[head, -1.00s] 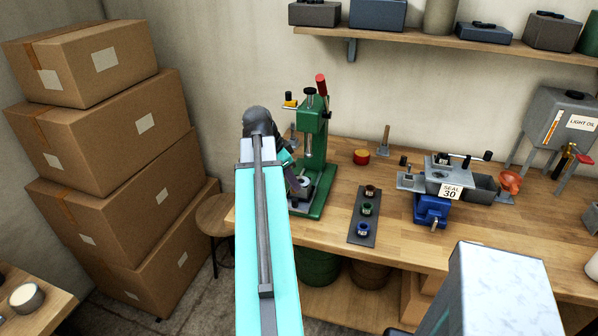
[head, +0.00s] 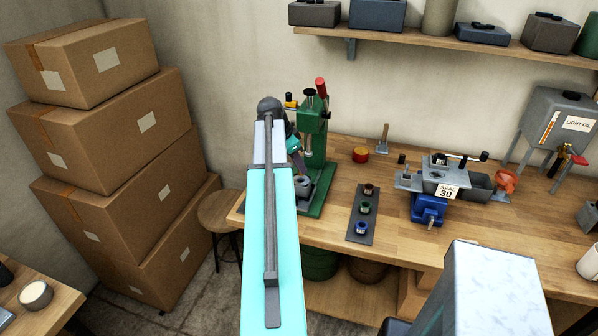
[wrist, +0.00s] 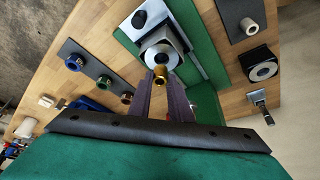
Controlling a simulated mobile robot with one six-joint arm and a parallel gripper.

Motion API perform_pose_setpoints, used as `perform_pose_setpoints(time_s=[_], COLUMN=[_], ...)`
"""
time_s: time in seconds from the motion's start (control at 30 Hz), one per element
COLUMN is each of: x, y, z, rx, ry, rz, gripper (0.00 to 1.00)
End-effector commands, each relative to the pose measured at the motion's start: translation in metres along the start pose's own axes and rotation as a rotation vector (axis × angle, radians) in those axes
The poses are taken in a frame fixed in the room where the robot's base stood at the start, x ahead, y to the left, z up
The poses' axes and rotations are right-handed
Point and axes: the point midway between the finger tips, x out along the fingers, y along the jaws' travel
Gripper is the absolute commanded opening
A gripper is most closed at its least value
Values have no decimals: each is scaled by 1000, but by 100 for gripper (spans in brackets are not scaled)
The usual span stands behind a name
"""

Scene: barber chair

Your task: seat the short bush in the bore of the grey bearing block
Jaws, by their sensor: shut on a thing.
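My gripper (wrist: 161,90) is shut on a small brass-coloured bush (wrist: 160,76), which shows between its fingertips in the wrist view. The grey bearing block (wrist: 170,50) with its dark round bore lies just beyond the bush. The bush overlaps the near edge of the block in the picture; I cannot tell whether they touch. In the head view, my gripper (head: 297,160) is at the green press, just above the grey block (head: 303,187) on the press base. The bush is too small or hidden to make out there.
The green arbor press (head: 318,145) with a red-ended lever stands close by my gripper. A dark strip (head: 355,228) with several coloured bushes lies to its right. A blue vise (head: 430,208) stands further right. Bare bench top lies between them.

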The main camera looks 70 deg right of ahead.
Motion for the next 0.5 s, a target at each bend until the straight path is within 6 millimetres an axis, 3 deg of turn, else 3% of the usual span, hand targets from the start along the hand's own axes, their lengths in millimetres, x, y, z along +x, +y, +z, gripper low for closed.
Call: perform_pose_setpoints(time_s=[0.5], x=[10], y=[1], z=[4], rx=[-1], ry=[0], rz=[2], gripper=[0])
